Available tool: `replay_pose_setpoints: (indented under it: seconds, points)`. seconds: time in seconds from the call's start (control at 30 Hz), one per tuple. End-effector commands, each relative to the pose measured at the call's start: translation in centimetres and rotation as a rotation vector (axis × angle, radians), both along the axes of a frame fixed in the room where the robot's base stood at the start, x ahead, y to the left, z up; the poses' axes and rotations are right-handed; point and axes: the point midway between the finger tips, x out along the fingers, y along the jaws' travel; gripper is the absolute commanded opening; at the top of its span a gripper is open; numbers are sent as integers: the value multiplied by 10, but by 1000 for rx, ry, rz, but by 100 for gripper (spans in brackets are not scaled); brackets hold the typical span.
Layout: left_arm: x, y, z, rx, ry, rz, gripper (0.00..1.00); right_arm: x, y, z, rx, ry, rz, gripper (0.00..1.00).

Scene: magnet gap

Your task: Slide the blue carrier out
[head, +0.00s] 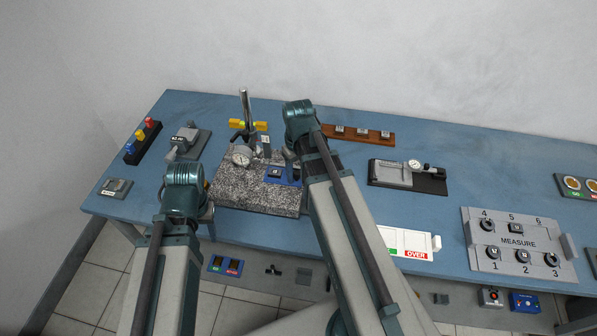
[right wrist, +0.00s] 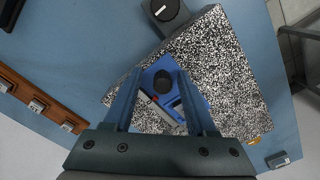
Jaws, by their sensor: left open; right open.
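The blue carrier (head: 275,178) lies on the speckled granite plate (head: 240,198), below the dial gauge stand (head: 246,120). It holds a small dark block.
A grey MEASURE tray (head: 512,240) with several numbered places stands at the right. A white and red OVER tray (head: 412,241) lies near the front edge. A dial gauge fixture (head: 408,175) and a brown rack (head: 358,134) stand behind. The blue table (head: 450,150) is clear between them.

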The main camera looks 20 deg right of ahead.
Motion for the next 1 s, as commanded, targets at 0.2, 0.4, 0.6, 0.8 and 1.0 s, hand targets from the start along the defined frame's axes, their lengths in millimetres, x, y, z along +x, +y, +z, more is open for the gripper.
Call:
replay_pose_setpoints:
  seconds: [0.2,0.4,0.6,0.8,1.0]
  points:
    - [0,0,21,0,0,0,50,0,0,21,0,0,0,57]
    - [0,0,50,0,0,0,50,0,0,50,0,0,0,57]
    - [0,0,80,0,0,-2,50,0,0,80,0,0,0,57]
    - [0,0,110,0,0,-2,50,0,0,110,-1,1,-1,57]
    - [0,0,132,-1,0,3,50,0,0,132,-1,1,-1,57]
